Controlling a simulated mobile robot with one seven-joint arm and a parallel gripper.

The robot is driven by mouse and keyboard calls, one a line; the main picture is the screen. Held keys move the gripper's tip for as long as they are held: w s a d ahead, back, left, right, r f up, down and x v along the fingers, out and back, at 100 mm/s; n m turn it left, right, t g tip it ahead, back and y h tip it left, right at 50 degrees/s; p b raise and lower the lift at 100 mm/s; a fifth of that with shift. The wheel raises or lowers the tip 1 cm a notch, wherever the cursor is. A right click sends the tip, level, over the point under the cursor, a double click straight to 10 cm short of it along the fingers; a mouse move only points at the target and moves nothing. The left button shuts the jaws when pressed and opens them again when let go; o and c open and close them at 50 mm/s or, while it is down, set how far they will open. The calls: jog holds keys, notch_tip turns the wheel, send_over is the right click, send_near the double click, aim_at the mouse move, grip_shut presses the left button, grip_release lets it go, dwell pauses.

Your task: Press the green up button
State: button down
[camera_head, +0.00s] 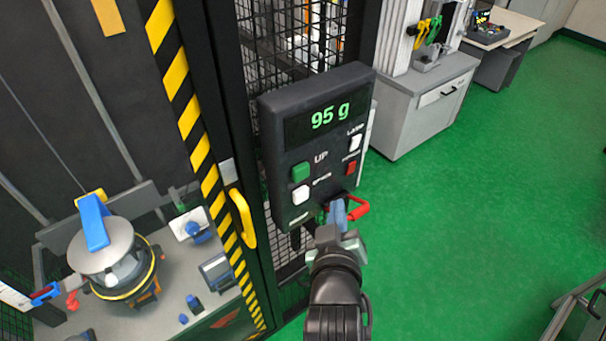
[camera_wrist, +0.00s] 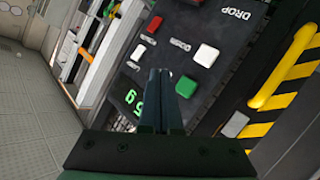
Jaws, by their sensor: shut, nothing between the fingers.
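The green up button (camera_head: 300,172) is on the left of a dark control box, beside the label UP in the head view. In the wrist view the green button (camera_wrist: 186,87) shows just right of my fingertips, with the panel turned upside down. My gripper (camera_head: 338,206) is shut and empty, at the box's lower right corner in the head view. Its fingers (camera_wrist: 161,76) point at the panel in the wrist view. I cannot tell how far the tips are from the panel.
The box has a display (camera_head: 328,117) reading 95 g, a white button (camera_head: 300,194) below the green one, and white (camera_head: 355,142) and red (camera_head: 351,167) buttons at right. A red handle (camera_head: 362,208) is beside my fingers. A yellow handle (camera_head: 243,218) is at left. Green floor is open at right.

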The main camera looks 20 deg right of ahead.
aim_at(300, 172)
jog(key=w+a+b, duration=0.2)
jog(key=w, duration=0.4)
jog(key=shift+w+a, duration=0.2)
jog(key=shift+w, duration=0.1)
dwell(1.8)
jog(key=shift+w+a, duration=0.15)
jog(key=shift+w, duration=0.25)
